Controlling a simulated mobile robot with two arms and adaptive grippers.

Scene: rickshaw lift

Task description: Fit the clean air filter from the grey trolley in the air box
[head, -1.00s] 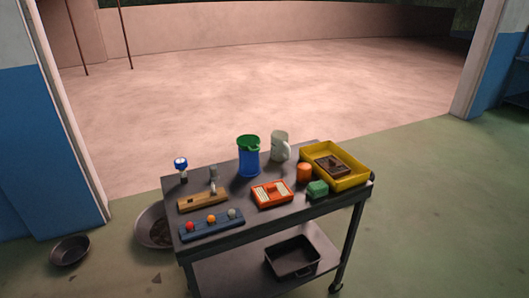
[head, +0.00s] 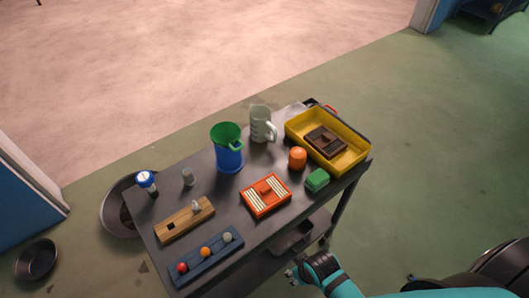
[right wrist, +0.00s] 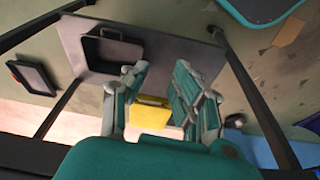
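The clean air filter (head: 265,194), an orange-red frame with white pleats and a raised grip, lies flat on the top of the grey trolley (head: 235,200). My right gripper (head: 304,268) is low in the head view, in front of the trolley's near edge and apart from the filter. In the right wrist view its fingers (right wrist: 163,85) are spread with nothing between them. My left gripper is not in view. I cannot make out the air box in these frames.
A yellow tray (head: 356,155) holds a dark brown filter-like block (head: 325,141). A blue-green jug (head: 229,155), pale mug (head: 261,124), orange pot (head: 297,158), green block (head: 317,180), wooden block (head: 185,219) and blue rack (head: 206,256) share the top. Pans stand on the floor at left.

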